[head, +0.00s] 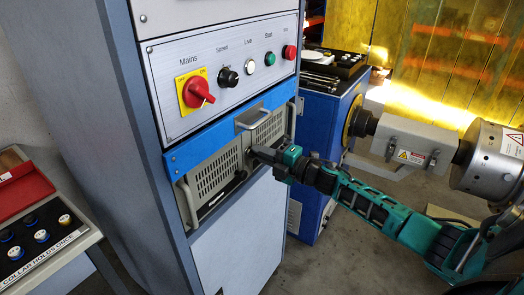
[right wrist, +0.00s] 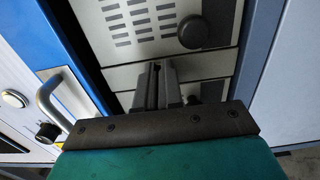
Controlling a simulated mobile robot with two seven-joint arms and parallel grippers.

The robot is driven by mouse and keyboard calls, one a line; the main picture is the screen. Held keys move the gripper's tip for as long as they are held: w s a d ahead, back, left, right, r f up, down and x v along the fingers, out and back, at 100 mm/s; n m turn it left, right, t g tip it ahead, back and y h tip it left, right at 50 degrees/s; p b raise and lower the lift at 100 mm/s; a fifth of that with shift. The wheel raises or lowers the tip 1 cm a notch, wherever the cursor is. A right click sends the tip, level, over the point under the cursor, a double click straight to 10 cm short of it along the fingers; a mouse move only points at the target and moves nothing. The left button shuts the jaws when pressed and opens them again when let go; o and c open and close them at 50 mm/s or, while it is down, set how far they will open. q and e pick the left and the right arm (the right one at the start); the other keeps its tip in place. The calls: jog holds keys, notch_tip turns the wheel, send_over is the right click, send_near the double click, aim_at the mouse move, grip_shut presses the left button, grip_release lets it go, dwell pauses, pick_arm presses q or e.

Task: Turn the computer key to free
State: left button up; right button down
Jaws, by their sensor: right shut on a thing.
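The computer (head: 215,178) is a grey rack unit with vent slots, set in the cabinet below a blue strip. My right gripper (head: 256,153) reaches in from the right, with its tips at the computer's front panel. In the right wrist view its two fingers (right wrist: 157,75) are close together against the panel. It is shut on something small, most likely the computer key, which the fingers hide. I cannot read the key's position or any marking around it. A round black knob (right wrist: 194,32) sits on the panel beside the fingers. My left gripper is not in view.
A control panel above carries a red mains switch (head: 198,92) on a yellow plate, a black speed knob (head: 228,77) and buttons. A grey handle (head: 252,117) projects just above the gripper. A table with a black tray (head: 48,236) stands at left. A blue machine (head: 318,165) stands behind.

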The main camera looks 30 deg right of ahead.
dwell(0.3)
jog(key=c, duration=1.3)
grip_release()
jog(key=v, duration=1.3)
jog(key=shift+f, duration=0.1)
jog(key=s+a+f+m+g+h, duration=0.1)
jog(key=s+a+f+m+g, duration=0.1)
jog(key=s+a+f+m, duration=0.2)
jog(key=s+a+f+m+g+h, duration=0.2)
jog(key=s+a+f+m, duration=0.3)
jog(key=a+f+m, duration=0.3)
jog(key=s+a+f+m+g+h, duration=0.1)
jog(key=s+a+f+m, duration=0.4)
jog(key=a+m, duration=0.3)
jog(key=shift+s+a+f+g+h, duration=0.15)
jog(key=shift+a+f+g, duration=0.1)
jog(key=shift+a, duration=0.6)
jog(key=shift+w+a+f+g+h, duration=0.15)
jog(key=shift+a+f, duration=0.15)
jog(key=shift+a, duration=0.55)
